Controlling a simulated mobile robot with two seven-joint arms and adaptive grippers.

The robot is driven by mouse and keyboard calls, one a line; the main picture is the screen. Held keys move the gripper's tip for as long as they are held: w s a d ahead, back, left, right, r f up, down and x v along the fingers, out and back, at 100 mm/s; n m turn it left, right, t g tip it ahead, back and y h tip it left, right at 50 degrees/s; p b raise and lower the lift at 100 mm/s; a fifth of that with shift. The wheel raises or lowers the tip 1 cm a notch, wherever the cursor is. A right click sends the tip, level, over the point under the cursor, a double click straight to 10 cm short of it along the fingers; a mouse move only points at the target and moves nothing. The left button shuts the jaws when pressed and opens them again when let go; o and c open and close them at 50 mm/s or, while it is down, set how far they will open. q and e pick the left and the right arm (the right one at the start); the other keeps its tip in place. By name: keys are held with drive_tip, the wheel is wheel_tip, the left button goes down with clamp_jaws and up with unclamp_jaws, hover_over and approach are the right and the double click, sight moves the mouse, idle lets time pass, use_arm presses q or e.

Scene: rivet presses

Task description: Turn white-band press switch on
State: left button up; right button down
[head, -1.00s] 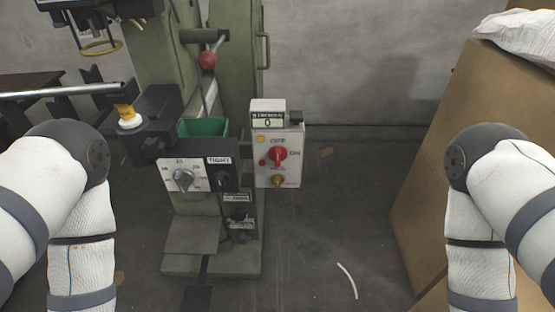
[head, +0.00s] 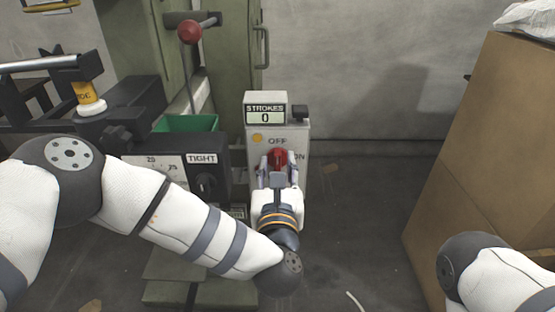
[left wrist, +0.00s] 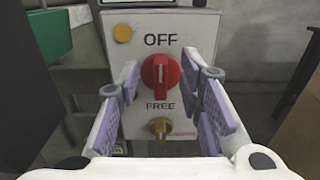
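The red rotary switch (head: 278,157) is on the front of a grey control box (head: 252,142) beside the green press (head: 229,50). In the left wrist view the red switch (left wrist: 160,75) has its white mark upright, pointing to OFF. FREE is printed below it. My left gripper (head: 278,170) is in front of the switch, empty. In the left wrist view its open fingers (left wrist: 160,82) stand left and right of the knob, with gaps on both sides. In the head view the gripper hides the box's lower part. My right gripper is out of view.
A yellow button (left wrist: 122,33) is at the upper left of the box, and a brass knob (left wrist: 160,126) is below the switch. A stroke counter (head: 265,115) reads 0. A TIGHT dial panel (head: 178,168) stands left.

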sight(278, 157)
use_arm(q)
drive_tip(key=w, duration=0.3)
drive_tip(key=shift+w, duration=0.15)
drive_tip(key=shift+c, duration=0.3)
clamp_jaws()
